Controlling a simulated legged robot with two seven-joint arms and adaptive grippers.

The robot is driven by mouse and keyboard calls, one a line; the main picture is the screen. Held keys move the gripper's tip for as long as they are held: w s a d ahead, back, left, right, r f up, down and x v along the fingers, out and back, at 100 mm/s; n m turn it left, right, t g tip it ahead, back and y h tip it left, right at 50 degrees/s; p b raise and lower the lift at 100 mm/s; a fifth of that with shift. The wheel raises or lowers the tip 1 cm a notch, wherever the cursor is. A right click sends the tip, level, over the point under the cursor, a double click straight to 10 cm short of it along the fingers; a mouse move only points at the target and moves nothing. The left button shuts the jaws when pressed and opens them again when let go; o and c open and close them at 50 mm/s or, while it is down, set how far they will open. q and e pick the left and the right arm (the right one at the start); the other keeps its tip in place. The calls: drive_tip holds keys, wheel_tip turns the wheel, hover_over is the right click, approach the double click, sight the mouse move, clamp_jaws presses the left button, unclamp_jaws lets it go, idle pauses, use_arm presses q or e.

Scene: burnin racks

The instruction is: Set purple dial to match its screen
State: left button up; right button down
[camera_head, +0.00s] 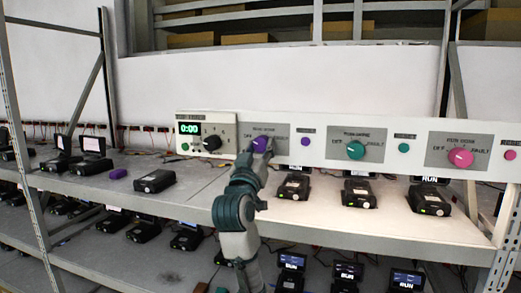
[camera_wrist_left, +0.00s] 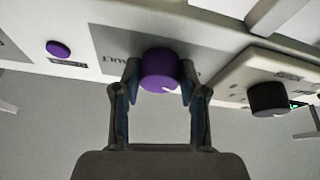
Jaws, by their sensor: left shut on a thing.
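The purple dial (camera_head: 259,144) is a round knob on a grey plate on the long white panel above the shelf. My left gripper (camera_head: 262,151) reaches up to it from below, and the arm hides part of the plate. In the left wrist view the purple dial (camera_wrist_left: 160,70) sits between the two fingers of my left gripper (camera_wrist_left: 160,82), which is shut on it. A short pale mark shows near the dial's lower edge there. A small screen (camera_head: 189,128) to the left of the dial reads 0:00 in green. My right gripper is not in view.
A black knob (camera_head: 212,143) is beside the screen. A teal dial (camera_head: 356,150) and a pink dial (camera_head: 460,158) are further right on the panel. A small purple button (camera_head: 305,142) is right of the purple dial. Several black devices (camera_head: 154,181) stand on the shelf below.

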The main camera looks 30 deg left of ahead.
use_arm(q)
drive_tip(key=shift+a+m+h, duration=0.1)
drive_tip(key=shift+m+h, duration=0.3)
drive_tip(key=shift+m, duration=0.1)
drive_tip(key=shift+m+h+b, duration=0.35)
drive_tip(key=shift+m+h, duration=0.05)
drive_tip(key=shift+m, duration=0.5)
drive_tip(key=shift+a+m+t+h, duration=0.1)
drive_tip(key=shift+m+t+h, duration=0.3)
drive_tip(key=shift+m, duration=0.8)
drive_tip(key=m+h, duration=0.2)
drive_tip(key=m, duration=0.1)
drive_tip(key=shift+a, duration=0.1)
drive_tip(key=shift+s+r+m+g+h+p, duration=0.1)
drive_tip(key=shift+m+g+h+p, duration=0.25)
drive_tip(key=shift+m, duration=0.6)
drive_tip(key=shift+m+g+h, duration=0.15)
drive_tip(key=shift+m+h, duration=0.4)
drive_tip(key=shift+m, duration=0.7)
drive_tip(key=o, duration=1.1)
drive_tip(key=shift+o, duration=0.2)
